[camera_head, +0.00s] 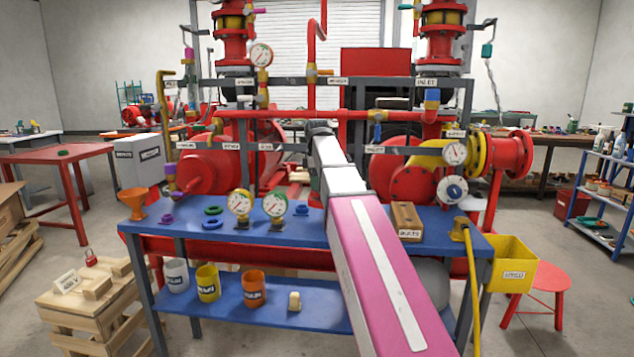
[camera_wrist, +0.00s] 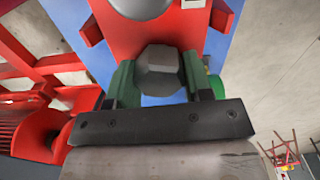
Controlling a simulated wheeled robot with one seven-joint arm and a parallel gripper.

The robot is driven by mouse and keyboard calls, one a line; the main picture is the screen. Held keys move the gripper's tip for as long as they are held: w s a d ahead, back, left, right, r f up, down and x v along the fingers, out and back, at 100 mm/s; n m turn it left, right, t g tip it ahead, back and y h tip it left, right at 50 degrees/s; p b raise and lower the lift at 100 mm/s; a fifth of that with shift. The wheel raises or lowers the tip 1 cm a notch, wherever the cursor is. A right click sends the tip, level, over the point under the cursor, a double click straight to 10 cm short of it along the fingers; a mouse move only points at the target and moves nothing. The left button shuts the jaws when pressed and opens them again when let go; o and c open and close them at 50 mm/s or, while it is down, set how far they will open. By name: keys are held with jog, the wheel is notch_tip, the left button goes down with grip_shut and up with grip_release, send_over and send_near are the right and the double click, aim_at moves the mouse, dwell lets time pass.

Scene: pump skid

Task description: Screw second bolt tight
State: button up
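In the wrist view, a grey hex-headed bolt (camera_wrist: 159,70) sits between the two green fingers of my gripper (camera_wrist: 159,80), in front of a red plate (camera_wrist: 115,28). The fingers flank the bolt head on both sides and seem to touch it. The bolt's shank and how far it is seated are hidden. A second grey rounded part (camera_wrist: 141,6) is cut off at the top edge; I cannot tell if it is a bolt. In the head view, my arm reaches into the middle of the skid, and the fingers and bolt are hidden there.
A blue bench (camera_head: 335,232) in front of the skid carries gauges (camera_head: 240,203) and a wooden bolts box (camera_head: 406,218). Red pipes (camera_head: 335,114) and grey rails surround my arm's end. A yellow bin (camera_head: 513,262) hangs at the bench's right. A red stool (camera_head: 540,278) stands beyond it.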

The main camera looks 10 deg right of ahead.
jog(key=shift+c, duration=0.6)
jog(key=m, duration=1)
jog(key=shift+m, duration=0.4)
jog(key=m, duration=0.4)
